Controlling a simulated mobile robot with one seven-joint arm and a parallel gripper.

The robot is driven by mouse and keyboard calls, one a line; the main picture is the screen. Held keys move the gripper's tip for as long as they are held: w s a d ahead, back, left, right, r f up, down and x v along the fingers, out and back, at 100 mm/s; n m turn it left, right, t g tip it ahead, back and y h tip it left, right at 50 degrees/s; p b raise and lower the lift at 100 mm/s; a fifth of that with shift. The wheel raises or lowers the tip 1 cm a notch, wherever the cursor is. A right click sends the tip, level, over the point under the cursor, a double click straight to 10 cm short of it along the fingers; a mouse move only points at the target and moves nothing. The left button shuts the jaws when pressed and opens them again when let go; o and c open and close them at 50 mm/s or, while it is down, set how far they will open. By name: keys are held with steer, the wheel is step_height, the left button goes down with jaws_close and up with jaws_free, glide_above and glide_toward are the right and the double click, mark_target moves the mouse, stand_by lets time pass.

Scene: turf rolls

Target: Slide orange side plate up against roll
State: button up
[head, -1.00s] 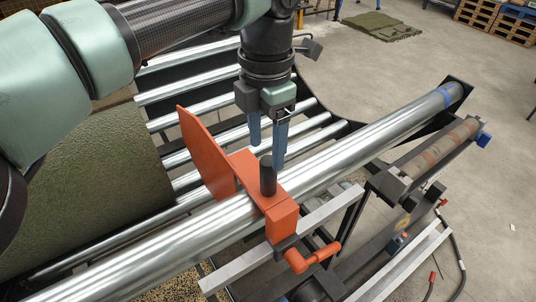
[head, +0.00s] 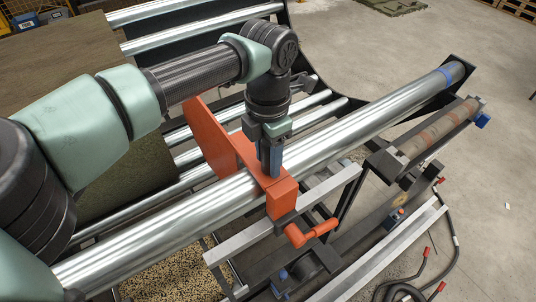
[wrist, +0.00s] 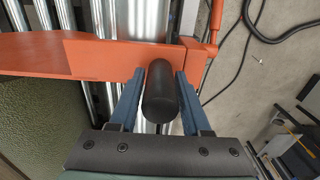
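The orange side plate (head: 207,132) stands upright beside the long silver bar (head: 330,136). Its orange clamp block (head: 281,194) sits across the bar, and an orange handle (head: 312,233) hangs at its front. A black knob (wrist: 160,95) rises from the block. My gripper (head: 270,172) is down over the block, pointing straight down.
Silver rollers (head: 318,108) run behind the plate. A grey rail (head: 300,208) and a second, brownish roller (head: 440,132) lie in front of the bar. Black cables (head: 450,262) lie on the floor at right. The bar is clear to the right of the block.

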jaws_close()
stand_by(1.1)
